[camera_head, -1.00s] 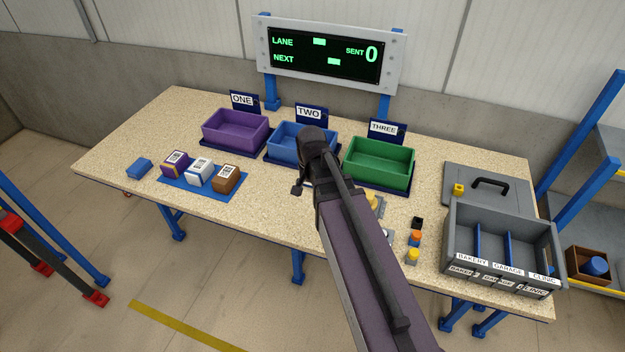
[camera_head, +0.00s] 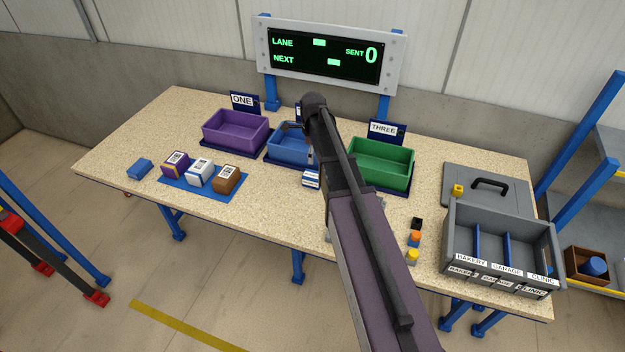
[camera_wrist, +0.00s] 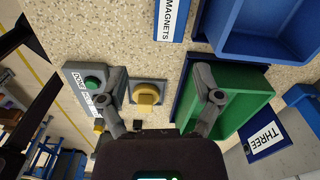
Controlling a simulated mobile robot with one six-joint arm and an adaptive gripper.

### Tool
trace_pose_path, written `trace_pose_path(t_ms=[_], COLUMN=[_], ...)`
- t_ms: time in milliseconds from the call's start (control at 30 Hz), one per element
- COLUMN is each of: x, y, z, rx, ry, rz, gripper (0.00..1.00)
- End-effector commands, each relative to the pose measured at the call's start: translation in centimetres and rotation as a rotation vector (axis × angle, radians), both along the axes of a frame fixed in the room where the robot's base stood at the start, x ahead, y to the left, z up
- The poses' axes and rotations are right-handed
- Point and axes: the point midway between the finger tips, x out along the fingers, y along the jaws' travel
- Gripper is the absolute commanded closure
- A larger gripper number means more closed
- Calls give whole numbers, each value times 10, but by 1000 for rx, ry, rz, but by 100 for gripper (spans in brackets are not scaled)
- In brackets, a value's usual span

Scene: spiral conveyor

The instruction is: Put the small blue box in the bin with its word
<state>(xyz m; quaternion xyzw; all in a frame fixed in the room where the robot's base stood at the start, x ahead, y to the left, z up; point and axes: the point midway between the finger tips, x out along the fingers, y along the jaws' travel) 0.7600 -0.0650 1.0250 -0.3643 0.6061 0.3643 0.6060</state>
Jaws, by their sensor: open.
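A plain small blue box (camera_head: 139,169) lies at the table's left end. A blue-and-white box (camera_head: 311,179) lies in front of the blue bin (camera_head: 286,146); in the wrist view a blue-edged white label reads MAGNETS (camera_wrist: 172,20). A purple bin (camera_head: 236,131) has the sign ONE, and a green bin (camera_head: 379,166) has the sign THREE. The sign behind the blue bin is mostly hidden by my arm. My gripper (camera_wrist: 163,90) is open and empty, above a yellow button (camera_wrist: 147,96) and the green bin's edge. The head view hides its fingers.
Purple, white and brown boxes stand on a blue mat (camera_head: 222,187). A grey divided tray (camera_head: 500,251) reads BAKERY, GARAGE, CLINIC. A green button marked DONE (camera_wrist: 95,84) is beside the yellow one. A screen (camera_head: 325,55) stands behind.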

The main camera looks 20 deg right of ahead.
Motion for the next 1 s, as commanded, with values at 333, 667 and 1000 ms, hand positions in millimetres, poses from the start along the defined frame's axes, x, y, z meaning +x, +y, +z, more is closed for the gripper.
trace_pose_path(t_ms=[333, 667, 1000], x=[14, 14, 14], y=[-6, -6, -6], z=[1, -1, -21], rx=[0, 0, 0], ry=[0, 0, 0], rz=[-144, -141, -140], gripper=[17, 17, 17])
